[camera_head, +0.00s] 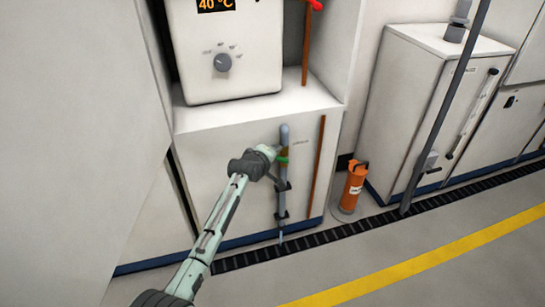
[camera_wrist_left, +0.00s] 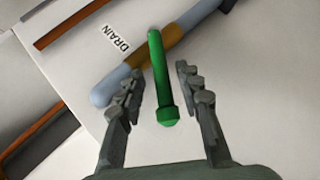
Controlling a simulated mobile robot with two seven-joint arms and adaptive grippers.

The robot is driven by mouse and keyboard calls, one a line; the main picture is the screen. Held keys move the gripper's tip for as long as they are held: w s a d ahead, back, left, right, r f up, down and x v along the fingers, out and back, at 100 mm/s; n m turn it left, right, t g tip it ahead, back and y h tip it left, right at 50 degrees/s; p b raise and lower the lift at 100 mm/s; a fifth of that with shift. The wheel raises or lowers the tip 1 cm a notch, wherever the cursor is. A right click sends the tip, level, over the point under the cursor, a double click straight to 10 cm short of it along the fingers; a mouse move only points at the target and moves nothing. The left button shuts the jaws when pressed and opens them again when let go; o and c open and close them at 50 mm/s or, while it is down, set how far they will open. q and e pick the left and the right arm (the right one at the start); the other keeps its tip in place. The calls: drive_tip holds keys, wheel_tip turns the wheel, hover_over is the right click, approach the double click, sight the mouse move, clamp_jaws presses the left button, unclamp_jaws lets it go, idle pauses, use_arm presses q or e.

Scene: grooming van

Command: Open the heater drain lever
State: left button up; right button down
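The green drain lever (camera_wrist_left: 159,85) sits on a brass valve body (camera_wrist_left: 143,55) on a grey-blue pipe (camera_wrist_left: 185,22), beside a DRAIN label (camera_wrist_left: 116,40). In the left wrist view the lever lies at an angle across the pipe. My left gripper (camera_wrist_left: 160,72) is open, with one finger on each side of the lever and a visible gap to both. In the head view, my left gripper (camera_head: 270,153) is at the valve, and a bit of the green lever (camera_head: 282,159) shows past it. My right gripper is not in view.
The heater (camera_head: 226,50), with a 40 °C display and a dial (camera_head: 222,62), stands on the white cabinet (camera_head: 240,118). A copper pipe (camera_head: 318,165) runs right of the drain pipe. An orange cylinder (camera_head: 353,186) stands on the floor to the right. The floor in front is clear.

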use_arm(q)
wheel_tip(320, 180, up, 10)
drive_tip(key=shift+f, duration=0.2)
drive_tip(key=shift+c, duration=0.2)
